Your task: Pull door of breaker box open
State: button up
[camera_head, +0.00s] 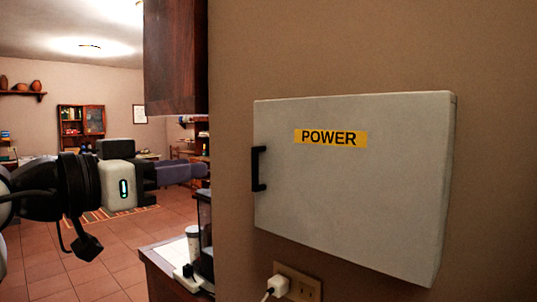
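The breaker box (448,190) is a light grey box on the wall at the right, with a yellow POWER label. Its door (345,200) is closed, and its black bar handle (258,169) is upright near the door's left edge. My gripper (200,171) is at the left of the view, its fingers pointing right toward the handle. It is apart from the handle and not touching the box. I see the fingers side-on, so the gap between them does not show. Nothing is visibly held.
A wall outlet (299,284) with a white plug (279,285) is below the box. A dark wood cabinet (175,58) hangs above my gripper. A counter (165,268) with small appliances stands below it. Open tiled floor (65,272) lies at the left.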

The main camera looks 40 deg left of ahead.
aim_at(253, 158)
jog(key=w+p, duration=0.1)
jog(key=w, duration=0.3)
jog(key=w+p, duration=0.2)
jog(key=w, duration=0.2)
jog(key=w+p, duration=0.1)
jog(key=w, duration=0.2)
jog(key=shift+w+d+r, duration=0.1)
jog(key=shift+w+d, duration=0.3)
jog(key=shift+w, duration=0.6)
grip_shut()
